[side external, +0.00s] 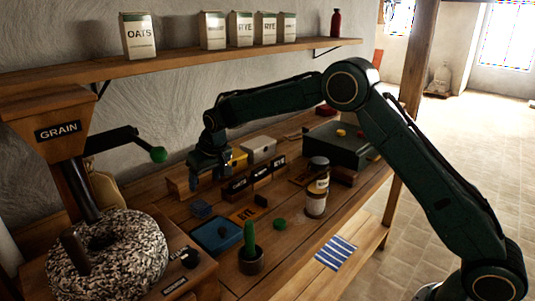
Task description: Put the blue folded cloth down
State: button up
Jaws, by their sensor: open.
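A small blue folded cloth (200,209) appears to lie on the wooden bench, just behind a flat blue tray (206,236). It is small in view, so its folds are hard to make out. My gripper (207,183) points down above and behind the cloth, apart from it, near the yellow and grey boxes. Its jaws are open and I see nothing held between them. A blue-and-white striped cloth (335,252) lies flat on the lower board at the front right.
A dark green case (335,145) stands at the back right. The grain mill (58,130) and its millstone (140,250) fill the left.

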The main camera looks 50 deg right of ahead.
dwell(0.3)
jog(key=s+d+r, duration=0.3)
jog(key=s+r, duration=0.5)
jog(key=s, duration=0.2)
jog(key=s+d+r, duration=0.2)
jog(key=s+r, duration=0.7)
jog(key=s, duration=0.1)
jog(key=s+d+f, duration=0.1)
jog(key=s, duration=1.2)
jog(key=s+d+f+t, duration=0.1)
jog(key=s+d+f, duration=0.1)
jog(key=s, duration=1.1)
jog(key=shift+w, duration=0.1)
